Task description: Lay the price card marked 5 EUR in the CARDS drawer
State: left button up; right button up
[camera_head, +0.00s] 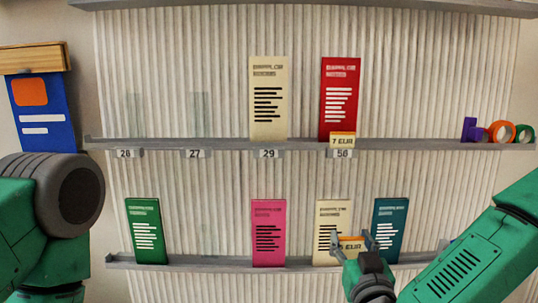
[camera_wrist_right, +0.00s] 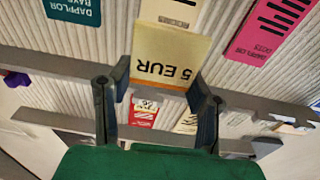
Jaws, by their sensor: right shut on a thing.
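The price card marked 5 EUR (camera_head: 351,247) is in front of a cream leaflet (camera_head: 331,221) on the lower shelf. My right gripper (camera_head: 353,243) is shut on this card. In the right wrist view the card (camera_wrist_right: 165,60) appears upside down between the two fingers of the right gripper (camera_wrist_right: 160,88). In the head view the gripper partly hides the card's lower edge and the shelf lip. Whether the card still touches the shelf cannot be told. A green arm of mine comes in at the left, but its gripper is not in view. No CARDS drawer shows.
The upper shelf (camera_head: 230,143) holds a cream leaflet (camera_head: 269,98), a red leaflet (camera_head: 340,85) with a 7 EUR card (camera_head: 342,139), and coloured rings (camera_head: 502,132). Green (camera_head: 146,231), pink (camera_head: 268,232) and teal (camera_head: 389,229) leaflets stand on the lower shelf (camera_head: 205,262).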

jog(key=s+d+f+b, duration=0.1)
jog(key=s+d+f, duration=0.2)
jog(key=f, duration=0.3)
jog(key=s+d+f+b, duration=0.2)
jog(key=s+d+f, duration=0.1)
jog(key=f, duration=0.4)
jog(key=shift+s+d, duration=0.25)
jog(key=shift+d, duration=0.1)
jog(key=shift+a, duration=0.15)
